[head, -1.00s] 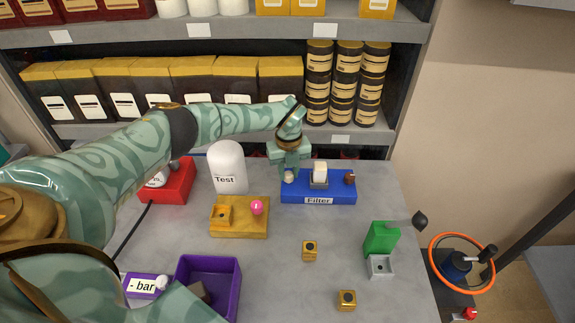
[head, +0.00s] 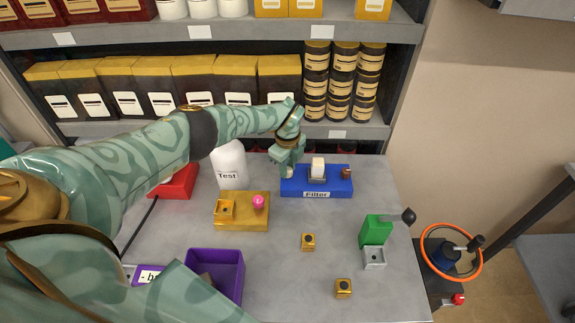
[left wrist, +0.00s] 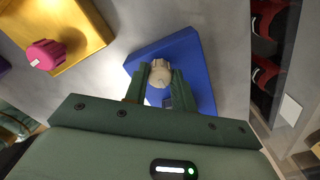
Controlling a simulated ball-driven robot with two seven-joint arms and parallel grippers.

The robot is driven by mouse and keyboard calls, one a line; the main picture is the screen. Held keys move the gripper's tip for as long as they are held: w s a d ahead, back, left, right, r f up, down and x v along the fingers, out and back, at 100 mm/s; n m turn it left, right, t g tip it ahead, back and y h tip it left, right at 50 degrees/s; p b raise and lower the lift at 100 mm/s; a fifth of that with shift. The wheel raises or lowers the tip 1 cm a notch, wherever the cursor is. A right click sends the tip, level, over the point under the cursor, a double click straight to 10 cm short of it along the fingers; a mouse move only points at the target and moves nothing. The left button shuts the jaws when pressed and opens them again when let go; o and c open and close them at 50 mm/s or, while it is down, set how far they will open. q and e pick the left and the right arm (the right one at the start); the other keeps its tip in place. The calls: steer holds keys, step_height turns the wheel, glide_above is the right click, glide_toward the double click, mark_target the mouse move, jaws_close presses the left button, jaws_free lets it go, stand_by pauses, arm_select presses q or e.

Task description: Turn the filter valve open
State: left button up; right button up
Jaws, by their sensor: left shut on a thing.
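The blue filter block (head: 334,188), labelled "Filter", sits at the back of the grey table. A pale block stands at its middle and a brown knob (head: 346,173) at its right end. My left gripper (head: 288,168) reaches down to the block's left end. In the left wrist view, its fingers (left wrist: 160,86) are shut on a beige valve knob (left wrist: 160,73) on the blue block (left wrist: 190,60). In the head view the gripper hides most of that knob. My right gripper is not in view.
A white "Test" dome (head: 229,165) and a yellow block with a pink knob (head: 258,202) stand left of the filter. A green device (head: 376,230), small yellow cubes (head: 308,242) and a purple bin (head: 216,274) stand nearer. Shelves rise behind.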

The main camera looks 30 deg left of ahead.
arm_select(q)
steer(key=shift+w+r, duration=0.1)
stand_by(0.3)
steer(key=o, duration=1)
step_height(320, 180, up, 7)
steer(key=p, duration=0.3)
steer(key=shift+a, duration=0.1)
step_height(320, 180, up, 9)
steer(key=shift+r+p, duration=0.1)
steer(key=shift+p, duration=0.4)
steer(key=shift+r, duration=0.1)
